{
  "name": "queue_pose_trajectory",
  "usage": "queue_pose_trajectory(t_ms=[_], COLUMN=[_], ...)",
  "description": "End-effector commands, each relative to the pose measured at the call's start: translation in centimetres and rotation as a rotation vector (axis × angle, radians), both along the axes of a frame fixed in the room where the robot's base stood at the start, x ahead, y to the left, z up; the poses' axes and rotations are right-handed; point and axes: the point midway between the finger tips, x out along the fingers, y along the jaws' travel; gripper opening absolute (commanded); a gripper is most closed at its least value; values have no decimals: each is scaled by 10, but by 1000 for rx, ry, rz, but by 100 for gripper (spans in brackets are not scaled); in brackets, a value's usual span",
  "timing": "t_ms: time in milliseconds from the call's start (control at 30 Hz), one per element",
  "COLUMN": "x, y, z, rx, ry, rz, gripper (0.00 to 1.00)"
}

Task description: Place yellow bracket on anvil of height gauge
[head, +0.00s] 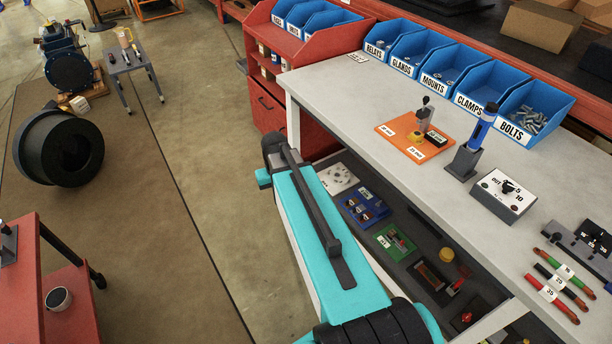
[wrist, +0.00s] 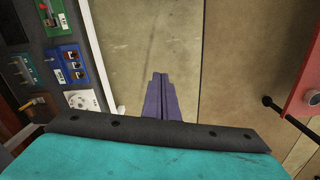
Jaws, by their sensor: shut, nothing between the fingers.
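The likely height gauge (head: 423,116) stands on an orange board (head: 396,128) on the grey bench in the head view. It has an upright grey post and a small black block at its right. A small yellow piece (head: 415,136) sits at its foot. It may be the yellow bracket; whether it rests on the anvil or beside it I cannot tell. My gripper (wrist: 160,78) shows in the wrist view, its purple fingers shut and empty over bare floor. It is well away from the gauge, and its fingers are not visible in the head view.
Blue labelled bins (head: 480,92) line the bench's back. The lower shelf (head: 405,262) holds several parts.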

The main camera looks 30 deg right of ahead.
Motion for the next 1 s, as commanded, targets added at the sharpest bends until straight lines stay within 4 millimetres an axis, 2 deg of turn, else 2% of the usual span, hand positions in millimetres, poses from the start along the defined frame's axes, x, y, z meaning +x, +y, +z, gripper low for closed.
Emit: queue_pose_trajectory(t_ms=[33, 200, 400, 700, 1000], x=[-8, -31, -70, -139, -218], y=[22, 78, 119, 145, 151], z=[-11, -50, -95, -155, -206], rx=[2, 6, 13, 25, 40], ry=[8, 34, 89, 207, 347], rz=[29, 109, 172, 217, 230], gripper=[0, 0, 0, 0, 0])
